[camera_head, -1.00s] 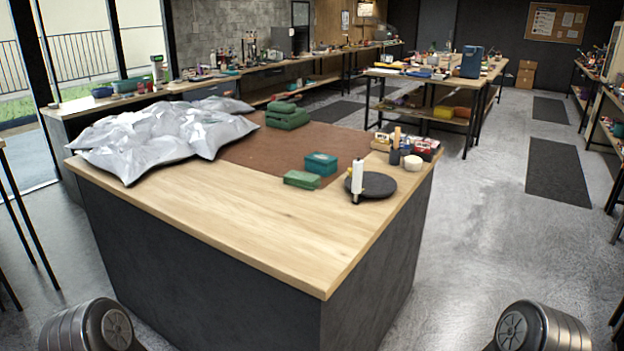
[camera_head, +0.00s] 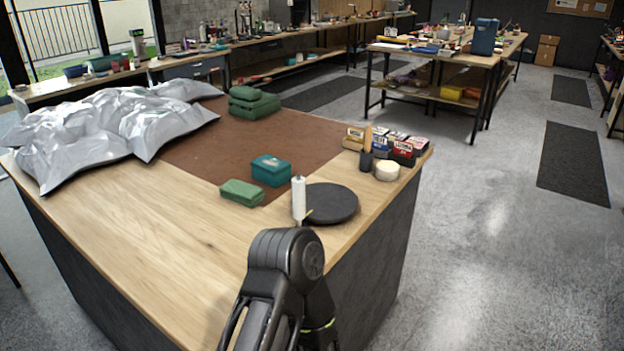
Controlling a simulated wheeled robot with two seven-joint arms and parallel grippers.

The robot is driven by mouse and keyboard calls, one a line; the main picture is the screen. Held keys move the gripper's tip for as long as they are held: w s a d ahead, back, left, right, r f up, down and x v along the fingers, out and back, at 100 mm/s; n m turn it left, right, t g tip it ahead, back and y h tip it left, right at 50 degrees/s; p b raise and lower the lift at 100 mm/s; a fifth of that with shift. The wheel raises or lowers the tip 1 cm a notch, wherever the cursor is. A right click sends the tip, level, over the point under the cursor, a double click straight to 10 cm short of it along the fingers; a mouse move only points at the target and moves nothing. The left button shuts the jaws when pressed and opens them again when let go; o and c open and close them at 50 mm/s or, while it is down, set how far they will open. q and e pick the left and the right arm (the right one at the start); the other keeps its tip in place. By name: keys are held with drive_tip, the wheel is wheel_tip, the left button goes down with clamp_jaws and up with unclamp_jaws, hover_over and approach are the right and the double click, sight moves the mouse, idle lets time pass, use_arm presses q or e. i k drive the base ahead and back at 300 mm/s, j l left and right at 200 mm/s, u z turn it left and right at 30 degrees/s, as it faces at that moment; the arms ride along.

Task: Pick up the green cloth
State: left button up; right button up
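A darker green stacked bundle (camera_head: 254,108) sits farther back on the brown mat (camera_head: 200,150). I cannot tell for certain which of the two is the green cloth. A dark joint of my own arm rises at the bottom centre, in front of the table's near edge. Neither gripper shows, so their fingers are hidden or out of the picture.
A crumpled silver sheet (camera_head: 110,125) covers the table's left side. A white bottle (camera_head: 299,198) stands by a round black disc (camera_head: 328,203). Small boxes (camera_head: 402,151), a dark cup (camera_head: 366,162) and a cream round item (camera_head: 387,170) stand at the right edge. The front-left wood is bare.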

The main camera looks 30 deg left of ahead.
sight(248, 195)
drive_tip(key=i+l+u, duration=0.1)
drive_tip(key=i, duration=0.35)
drive_tip(key=i+l+u, duration=0.1)
drive_tip(key=i, duration=0.35)
drive_tip(key=i+l+u, duration=0.15)
drive_tip(key=i+u, duration=0.25)
drive_tip(key=i+l+u, duration=0.15)
drive_tip(key=u, duration=0.3)
drive_tip(key=i+l+u, duration=0.2)
drive_tip(key=l+u, duration=0.2)
drive_tip(key=i+l+u, duration=0.2)
drive_tip(key=u, duration=0.2)
drive_tip(key=l, duration=0.1)
